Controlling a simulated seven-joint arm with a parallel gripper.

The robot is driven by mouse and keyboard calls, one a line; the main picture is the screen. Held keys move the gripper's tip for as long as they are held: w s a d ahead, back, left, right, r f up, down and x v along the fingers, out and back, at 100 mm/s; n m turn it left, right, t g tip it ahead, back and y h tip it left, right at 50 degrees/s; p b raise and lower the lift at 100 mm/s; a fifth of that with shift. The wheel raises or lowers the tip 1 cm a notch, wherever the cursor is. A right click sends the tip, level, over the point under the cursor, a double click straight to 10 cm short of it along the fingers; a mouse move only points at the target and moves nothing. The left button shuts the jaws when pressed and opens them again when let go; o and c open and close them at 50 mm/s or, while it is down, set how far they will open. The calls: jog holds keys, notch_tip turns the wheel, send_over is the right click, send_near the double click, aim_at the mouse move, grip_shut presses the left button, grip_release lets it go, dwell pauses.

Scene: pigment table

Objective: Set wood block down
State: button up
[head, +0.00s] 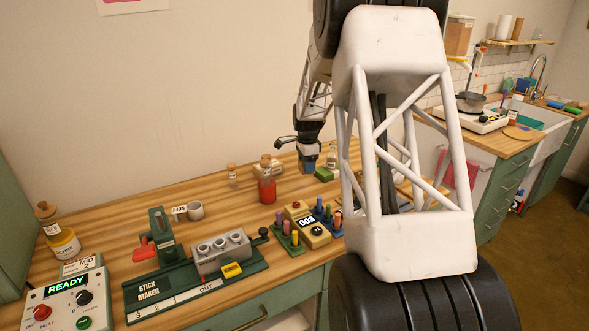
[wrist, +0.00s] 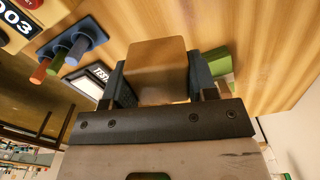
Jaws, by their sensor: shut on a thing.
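The wood block (wrist: 157,62) is a plain tan block in the middle of the wrist view. My gripper (wrist: 159,78) is shut on it, with one dark finger on each side. The head view shows my gripper (head: 308,165) at the back of the wooden table (head: 120,235), pointing down near the wall. The block is too small and covered there to make out clearly. I cannot tell whether its underside touches the table.
A green block (head: 324,174) lies just right of my gripper. A red bottle (head: 267,190) stands to the left. A yellow device marked 003 (head: 306,224) and a blue rack of colored sticks (wrist: 73,45) are nearby. Bare tabletop lies at the back left.

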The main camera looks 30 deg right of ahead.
jog(key=shift+r, duration=0.1)
notch_tip(320, 180, up, 12)
jog(key=w+a+n, duration=0.1)
jog(key=w+a, duration=0.5)
jog(key=a, duration=0.4)
jog(key=w+a, duration=0.6)
jog(key=a, duration=0.5)
jog(key=w+a+n, duration=0.1)
jog(key=w+a, duration=0.2)
jog(key=a, duration=1)
jog(key=w+a+n, duration=0.1)
jog(key=w+a, duration=0.2)
jog(key=a, duration=1.1)
notch_tip(320, 180, down, 12)
jog(key=shift+f, duration=2.45)
